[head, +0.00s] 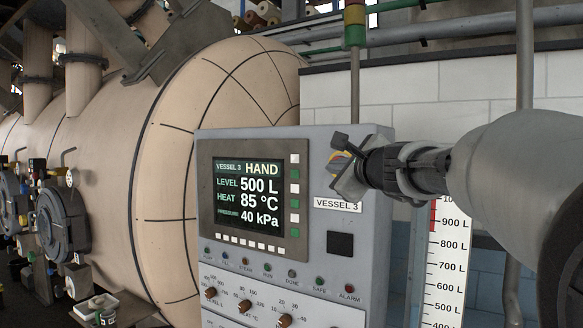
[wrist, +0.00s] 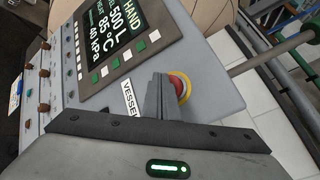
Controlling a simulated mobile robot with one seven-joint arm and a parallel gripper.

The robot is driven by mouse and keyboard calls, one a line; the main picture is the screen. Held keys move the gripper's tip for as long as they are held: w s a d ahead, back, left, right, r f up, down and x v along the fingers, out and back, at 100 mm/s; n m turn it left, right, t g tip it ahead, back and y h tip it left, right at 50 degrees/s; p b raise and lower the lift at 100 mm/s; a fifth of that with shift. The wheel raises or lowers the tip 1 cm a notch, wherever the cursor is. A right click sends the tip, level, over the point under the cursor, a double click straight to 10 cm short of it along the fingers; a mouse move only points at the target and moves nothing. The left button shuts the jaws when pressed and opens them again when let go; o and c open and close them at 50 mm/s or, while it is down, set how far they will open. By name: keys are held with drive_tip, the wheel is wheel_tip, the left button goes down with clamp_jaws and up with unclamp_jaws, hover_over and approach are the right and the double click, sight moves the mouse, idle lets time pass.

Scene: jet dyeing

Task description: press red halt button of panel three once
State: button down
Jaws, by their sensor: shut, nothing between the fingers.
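The Vessel 3 panel (head: 290,160) is a grey box with a lit screen (head: 248,196) reading HAND, 500 L, 85 °C and 40 kPa. The red halt button (wrist: 178,88) with a yellow ring shows in the wrist view, just right of my fingers and partly hidden by them. In the head view my gripper covers the button, with a bit of yellow at its edge. My gripper (head: 343,160) is shut and empty in front of the panel's upper right. Its fingers (wrist: 159,82) reach close to the button; I cannot tell whether they touch it.
A dark square (head: 340,243), a row of small lamps and several knobs (head: 284,321) sit below the screen. A white level scale (head: 445,260) stands right of the panel. A large beige vessel (head: 200,150) is behind it. A thin pole (head: 355,85) rises above the panel.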

drive_tip(key=shift+s+a, duration=0.75)
drive_tip(key=shift+s, duration=0.25)
drive_tip(key=shift+s+a, duration=0.75)
drive_tip(key=shift+s, duration=0.25)
drive_tip(key=s+a+f+n+g+y, duration=0.1)
drive_tip(key=s+a+f+n+g, duration=0.25)
drive_tip(key=s+f+n, duration=0.4)
drive_tip(key=s+a+f+n+g+y, duration=0.1)
drive_tip(key=s+a+f+n+g, duration=0.25)
drive_tip(key=s+f+n, duration=0.4)
drive_tip(key=s+d+f+n+g+h+p, duration=0.1)
drive_tip(key=s+d+f+n+g+h, duration=0.1)
drive_tip(key=s+f, duration=0.5)
drive_tip(key=s+d+f+n+g+h, duration=0.2)
drive_tip(key=s+d+f+n+h, duration=0.1)
drive_tip(key=s+d+f+n, duration=0.2)
drive_tip(key=s+f+n, duration=0.2)
drive_tip(key=s, duration=0.2)
drive_tip(key=shift+s+f+p, duration=0.25)
drive_tip(key=shift+p, duration=0.1)
drive_tip(key=shift+d, duration=0.1)
